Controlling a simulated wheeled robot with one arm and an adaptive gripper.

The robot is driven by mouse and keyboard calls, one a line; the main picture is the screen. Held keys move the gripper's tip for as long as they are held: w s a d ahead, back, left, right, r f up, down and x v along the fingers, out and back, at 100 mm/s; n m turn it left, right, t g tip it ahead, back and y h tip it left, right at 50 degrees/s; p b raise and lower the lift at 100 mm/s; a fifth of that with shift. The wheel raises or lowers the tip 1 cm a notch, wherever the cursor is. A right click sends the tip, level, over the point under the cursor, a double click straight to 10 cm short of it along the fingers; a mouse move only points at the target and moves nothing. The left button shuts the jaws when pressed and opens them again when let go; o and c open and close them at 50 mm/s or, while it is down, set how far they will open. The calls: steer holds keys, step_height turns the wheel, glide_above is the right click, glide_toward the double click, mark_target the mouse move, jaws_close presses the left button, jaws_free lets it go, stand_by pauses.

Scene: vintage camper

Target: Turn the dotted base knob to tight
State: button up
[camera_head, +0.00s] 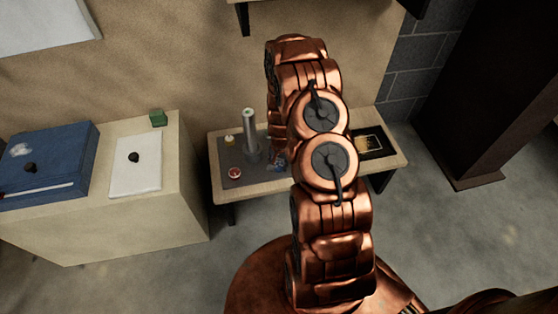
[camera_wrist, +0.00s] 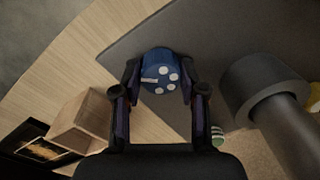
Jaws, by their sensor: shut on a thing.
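The dotted base knob (camera_wrist: 165,76) is blue and round with several white dots and one white bar on its face. In the wrist view the bar points left. My gripper (camera_wrist: 161,72) has one finger on each side of the knob and is shut on it. In the head view only a small blue patch of the knob (camera_head: 279,162) shows beside my copper arm, which hides most of the gripper. The knob is at the grey mat (camera_head: 232,182) on the low wooden table, beside a grey upright post (camera_head: 249,130). No tight mark is readable.
The post's thick collar (camera_wrist: 252,82) stands close right of my gripper. A wooden block (camera_wrist: 82,122) and a black-and-gold panel (camera_head: 368,143) lie on the other side. A red round piece (camera_head: 235,173) and a yellow-topped piece (camera_head: 230,140) are left of the post.

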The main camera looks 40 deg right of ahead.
steer(key=m+p, duration=0.2)
steer(key=m, duration=0.1)
steer(key=shift+s+r+m, duration=0.1)
steer(key=shift+m, duration=0.3)
steer(key=m+p, duration=0.1)
steer(key=m, duration=0.3)
steer(key=shift+s, duration=0.1)
steer(key=shift+m+p, duration=0.3)
steer(key=o, duration=1.1)
steer(key=shift+o, duration=0.2)
